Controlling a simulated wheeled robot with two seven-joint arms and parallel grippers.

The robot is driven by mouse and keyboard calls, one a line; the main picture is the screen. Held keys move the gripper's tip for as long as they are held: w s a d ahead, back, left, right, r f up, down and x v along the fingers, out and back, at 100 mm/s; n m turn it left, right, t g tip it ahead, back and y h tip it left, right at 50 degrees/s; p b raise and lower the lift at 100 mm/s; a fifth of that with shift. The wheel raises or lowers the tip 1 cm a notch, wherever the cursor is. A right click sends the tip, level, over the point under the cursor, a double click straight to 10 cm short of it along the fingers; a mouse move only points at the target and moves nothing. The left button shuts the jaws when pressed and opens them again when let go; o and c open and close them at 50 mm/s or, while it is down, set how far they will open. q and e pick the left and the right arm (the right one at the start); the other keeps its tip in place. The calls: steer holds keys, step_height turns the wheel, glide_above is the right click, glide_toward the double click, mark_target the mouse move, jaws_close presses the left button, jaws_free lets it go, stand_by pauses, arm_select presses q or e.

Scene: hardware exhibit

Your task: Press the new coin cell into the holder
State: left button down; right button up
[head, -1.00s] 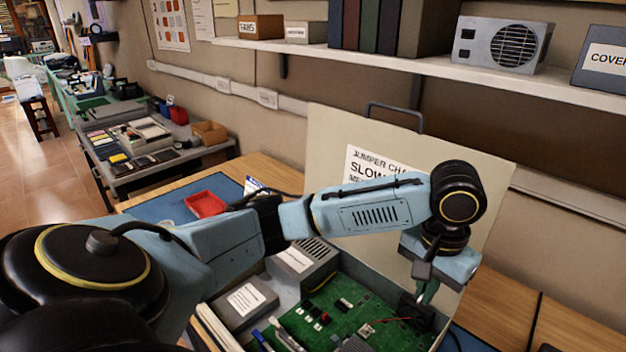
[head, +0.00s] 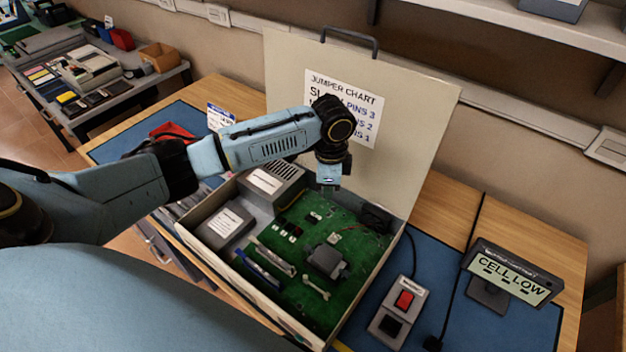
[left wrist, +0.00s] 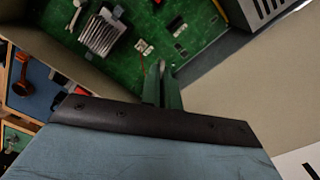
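My left gripper (head: 329,184) is above the green board (head: 352,272) inside the open case. In the left wrist view its two green fingers (left wrist: 162,90) are close together on a thin pale edge that looks like the coin cell (left wrist: 162,66), held edge-on. The fingertips point over the board (left wrist: 125,65), apart from it as far as I can tell. The cell holder cannot be made out for certain; small white and black parts lie on the board below the fingers. My right gripper is not in view.
The raised case lid (head: 400,100) stands behind my wrist. The board carries a heatsink (left wrist: 100,33). To the right are a red-button switch box (head: 400,305) and a display reading CELL LOW (head: 510,275). A red tray (head: 172,131) is partly hidden behind my arm.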

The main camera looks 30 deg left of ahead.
arm_select(q)
step_height(320, 180, down, 2)
steer(key=a+f+m+p, duration=0.1)
steer(key=a+m+p, duration=0.15)
steer(key=m, duration=0.25)
steer(key=m+b, duration=0.2)
steer(key=b, duration=0.4)
glide_above(313, 221)
steer(key=f, duration=0.6)
steer(key=shift+w+a+f, duration=0.15)
steer(key=shift+w+f, duration=0.1)
steer(key=shift+w, duration=0.05)
steer(key=shift+n+p, duration=0.3)
steer(key=shift+p, duration=0.25)
steer(key=shift+f, duration=0.15)
steer(key=shift+f, duration=0.3)
steer(key=shift+f+b, duration=0.85)
steer(key=shift+f, duration=0.2)
stand_by(0.5)
